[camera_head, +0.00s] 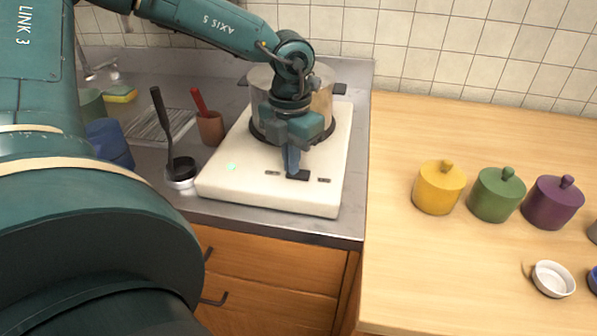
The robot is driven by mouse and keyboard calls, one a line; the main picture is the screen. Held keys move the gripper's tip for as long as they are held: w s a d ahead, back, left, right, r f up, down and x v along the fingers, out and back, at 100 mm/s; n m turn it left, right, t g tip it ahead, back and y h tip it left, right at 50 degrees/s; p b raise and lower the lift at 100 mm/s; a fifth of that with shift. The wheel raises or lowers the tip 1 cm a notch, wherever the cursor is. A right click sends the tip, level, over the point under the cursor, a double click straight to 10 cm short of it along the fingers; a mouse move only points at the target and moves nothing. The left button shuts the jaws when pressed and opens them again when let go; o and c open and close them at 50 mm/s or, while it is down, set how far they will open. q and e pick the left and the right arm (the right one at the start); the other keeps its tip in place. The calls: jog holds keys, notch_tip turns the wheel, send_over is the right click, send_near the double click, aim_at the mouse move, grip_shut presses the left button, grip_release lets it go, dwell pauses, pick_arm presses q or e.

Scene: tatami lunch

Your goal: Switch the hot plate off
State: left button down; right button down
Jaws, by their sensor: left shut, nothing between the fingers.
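The hot plate (322,200) is a white slab on the grey metal counter. Along its front edge is a dark switch (303,176) between two small dark marks. A small green light (232,167) glows near its front left corner. A metal pot (322,98) with dark handles stands on the dark ring of the plate. My left gripper (291,173) is shut and empty, pointing down at the left end of the switch. I cannot tell if its tips touch the switch. My arm and gripper hide part of the pot. My right gripper is not in view.
A ladle (161,118) stands in a small holder left of the plate, near a brown cup (211,129). Yellow (438,190), green (496,197) and purple (552,204) jars stand on the wooden counter, with a white bowl (553,279) nearer. Wood between plate and jars is clear.

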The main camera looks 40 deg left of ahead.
pick_arm(q)
jog(key=shift+f, duration=0.15)
jog(key=shift+r+p, duration=1.5)
jog(key=shift+r, duration=2.05)
